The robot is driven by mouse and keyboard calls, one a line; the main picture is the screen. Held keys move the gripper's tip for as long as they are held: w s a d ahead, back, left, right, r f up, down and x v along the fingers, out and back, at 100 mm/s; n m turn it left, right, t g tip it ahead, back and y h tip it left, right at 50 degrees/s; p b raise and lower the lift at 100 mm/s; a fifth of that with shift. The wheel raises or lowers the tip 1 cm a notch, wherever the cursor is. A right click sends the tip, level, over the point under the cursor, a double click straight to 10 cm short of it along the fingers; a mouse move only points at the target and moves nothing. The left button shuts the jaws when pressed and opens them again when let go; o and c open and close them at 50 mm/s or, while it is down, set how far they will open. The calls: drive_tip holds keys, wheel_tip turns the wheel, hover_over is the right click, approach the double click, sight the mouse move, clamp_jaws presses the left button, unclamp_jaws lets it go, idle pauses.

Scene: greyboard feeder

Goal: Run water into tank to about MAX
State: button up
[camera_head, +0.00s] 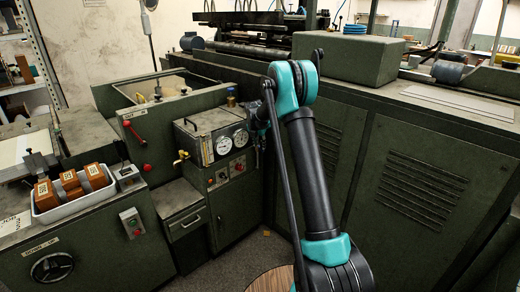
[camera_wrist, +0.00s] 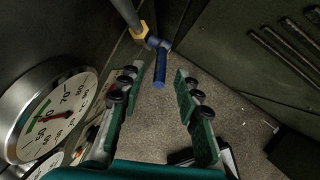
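In the wrist view a water valve with a blue lever (camera_wrist: 159,68) sits on a grey pipe with a yellow hex nut (camera_wrist: 138,32). My gripper (camera_wrist: 158,80) is open, and the lever's end shows between its two green fingertips without visible contact. In the head view my gripper (camera_head: 262,112) is beside the right side of the gauge box, partly hidden by my arm, and the blue lever cannot be made out there. A narrow upright sight glass (camera_head: 207,151) is at the gauge panel's left edge. Its level and any MAX mark are too small to read.
Two round gauges (camera_head: 232,140) face forward on the green box; one gauge (camera_wrist: 45,112) is close to my left finger in the wrist view. A vented green cabinet (camera_head: 420,185) stands to the right. A brass tap (camera_head: 181,157) sticks out left of the panel.

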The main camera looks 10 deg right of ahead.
sight(260, 148)
drive_tip(key=shift+x, duration=1.75)
drive_tip(key=shift+c, duration=0.6)
clamp_jaws()
